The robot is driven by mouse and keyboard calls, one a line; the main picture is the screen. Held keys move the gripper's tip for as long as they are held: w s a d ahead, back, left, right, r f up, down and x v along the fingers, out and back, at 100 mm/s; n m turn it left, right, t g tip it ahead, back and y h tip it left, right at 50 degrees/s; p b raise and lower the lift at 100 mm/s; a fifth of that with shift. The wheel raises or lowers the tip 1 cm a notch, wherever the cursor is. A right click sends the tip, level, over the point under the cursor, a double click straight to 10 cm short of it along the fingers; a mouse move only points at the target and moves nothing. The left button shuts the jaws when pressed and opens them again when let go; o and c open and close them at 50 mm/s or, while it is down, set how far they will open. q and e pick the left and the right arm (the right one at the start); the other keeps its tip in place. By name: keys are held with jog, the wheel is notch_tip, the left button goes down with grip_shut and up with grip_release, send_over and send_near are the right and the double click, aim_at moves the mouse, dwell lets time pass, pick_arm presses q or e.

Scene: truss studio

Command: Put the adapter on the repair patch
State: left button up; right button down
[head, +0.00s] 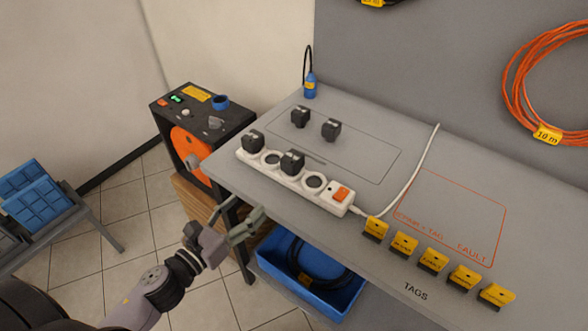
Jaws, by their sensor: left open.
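Two black adapters (253,141) (292,162) sit in a white power strip (330,200) along the table's front left edge. Two more black block-shaped plugs (300,117) (331,129) stand behind the strip, inside a thin grey outline. I cannot tell which one the task means. The repair patch (450,215) is a red-outlined rectangle with red lettering, right of the strip, and it is empty. My left gripper (247,208) is open and empty, in front of the table's left front edge and apart from the strip. My right gripper is not in view.
Yellow-topped tags (432,260) stand in a row in front of the patch. A white cable (410,180) runs between strip and patch. A blue bin (310,290) is under the table. A black tester box with an orange disc (190,150) stands left. A blue connector (310,87) stands at the back.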

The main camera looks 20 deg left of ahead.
pick_arm(q)
notch_tip(320, 180, up, 4)
jog(key=d+f+m, duration=0.1)
jog(key=d+m, duration=0.1)
jog(key=p, duration=0.2)
send_near(286, 164)
jog(key=shift+t+h, duration=0.3)
jog(key=shift+h, duration=0.1)
jog(key=p+x, duration=0.2)
jog(key=x, duration=0.4)
jog(key=shift+w+d+f, duration=0.1)
jog(key=shift+w+f, duration=0.05)
jog(key=shift+w, duration=0.2)
jog(key=shift+w+d+f, duration=0.1)
jog(key=shift+w+d, duration=0.05)
jog(key=shift+w, duration=0.35)
jog(key=shift+w+d+p, duration=0.1)
jog(key=shift+w+p, duration=0.2)
jog(key=p+x, duration=0.1)
jog(key=x, duration=0.2)
jog(key=shift+w, duration=0.3)
jog(key=shift+w+d+f, duration=0.1)
jog(key=shift+w+f, duration=0.1)
jog(key=shift+w, duration=0.15)
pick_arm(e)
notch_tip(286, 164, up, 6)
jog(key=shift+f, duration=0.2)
